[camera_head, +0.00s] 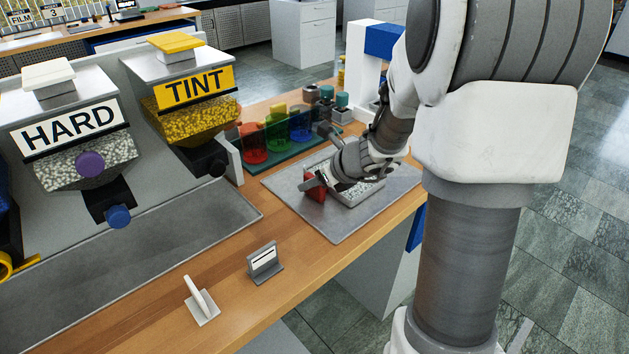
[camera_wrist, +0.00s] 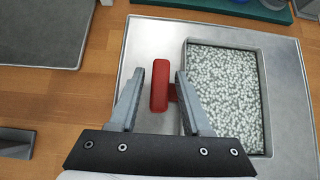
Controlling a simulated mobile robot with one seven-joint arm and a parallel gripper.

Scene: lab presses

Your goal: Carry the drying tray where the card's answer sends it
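The drying tray (camera_head: 372,193) is a shallow grey tray of white-grey pellets on a metal plate (camera_head: 290,190). In the wrist view the tray (camera_wrist: 267,110) lies to the right, with its red handle (camera_wrist: 159,88) on its left side. My gripper (camera_wrist: 160,80) is open, with one finger on each side of the handle and gaps to both. In the head view my gripper (camera_head: 328,183) is low over the tray by the red handle (camera_head: 314,186), and my arm hides part of the tray. A small grey card holder (camera_head: 265,264) stands at the bench front; its writing is unreadable.
A white upright piece on a base (camera_head: 200,302) stands near the card holder. Hoppers labelled HARD (camera_head: 70,130) and TINT (camera_head: 193,88) stand left. Red, yellow, green and blue containers (camera_head: 278,130) stand behind the plate. The wooden bench between mat and plate is clear.

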